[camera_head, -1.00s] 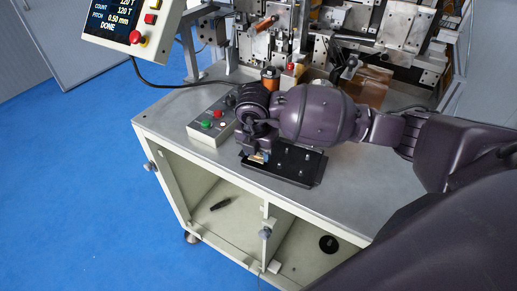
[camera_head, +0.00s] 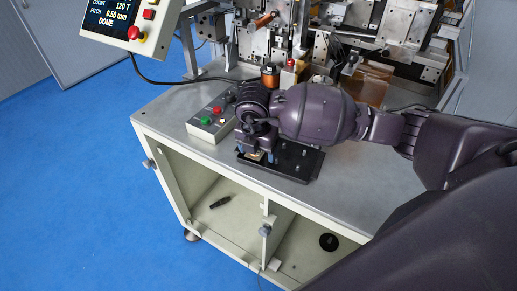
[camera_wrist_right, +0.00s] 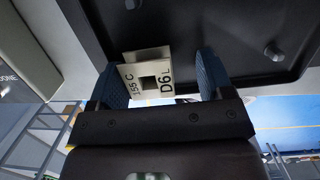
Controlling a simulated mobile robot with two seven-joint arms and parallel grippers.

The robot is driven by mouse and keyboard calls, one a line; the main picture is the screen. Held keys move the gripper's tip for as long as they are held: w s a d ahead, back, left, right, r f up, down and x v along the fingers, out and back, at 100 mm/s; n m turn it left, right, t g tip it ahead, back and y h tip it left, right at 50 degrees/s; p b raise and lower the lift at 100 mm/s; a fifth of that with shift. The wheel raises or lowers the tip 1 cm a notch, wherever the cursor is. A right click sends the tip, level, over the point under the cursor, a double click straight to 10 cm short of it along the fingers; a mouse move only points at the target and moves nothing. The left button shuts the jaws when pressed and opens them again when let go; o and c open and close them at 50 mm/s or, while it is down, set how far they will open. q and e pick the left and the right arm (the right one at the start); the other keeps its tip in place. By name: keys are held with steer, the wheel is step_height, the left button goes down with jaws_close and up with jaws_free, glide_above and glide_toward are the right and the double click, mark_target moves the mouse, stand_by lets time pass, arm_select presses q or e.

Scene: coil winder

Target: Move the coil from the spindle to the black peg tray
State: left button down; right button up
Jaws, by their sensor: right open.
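The black peg tray (camera_head: 300,166) lies on the bench top near its front edge, with bare pegs at its right side. My right gripper (camera_head: 256,154) is over the tray's left end, pointing down. The coil (camera_head: 256,157) shows as a small pale piece between its blue fingers. In the right wrist view the coil (camera_wrist_right: 146,57) has pale labelled flanges and sits against the tray (camera_wrist_right: 240,70). The fingers of the right gripper (camera_wrist_right: 163,78) stand apart on either side of it. I cannot tell whether a peg runs through the coil. I cannot pick out the spindle. My left gripper is not in view.
A button box (camera_head: 211,122) stands just left of my right gripper. A copper-coloured spool (camera_head: 270,76) and the winder's metal plates (camera_head: 345,55) stand behind. The screen panel (camera_head: 125,22) reads DONE. The bench's right front (camera_head: 365,180) is clear.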

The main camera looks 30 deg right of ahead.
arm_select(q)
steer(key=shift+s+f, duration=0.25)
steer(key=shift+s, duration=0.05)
arm_select(e)
step_height(320, 180, up, 10)
steer(key=s+a, duration=0.1)
steer(key=shift+r, duration=0.25)
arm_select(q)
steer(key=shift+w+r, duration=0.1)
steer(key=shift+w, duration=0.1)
arm_select(e)
steer(key=shift+a, duration=0.1)
steer(key=shift+f, duration=0.1)
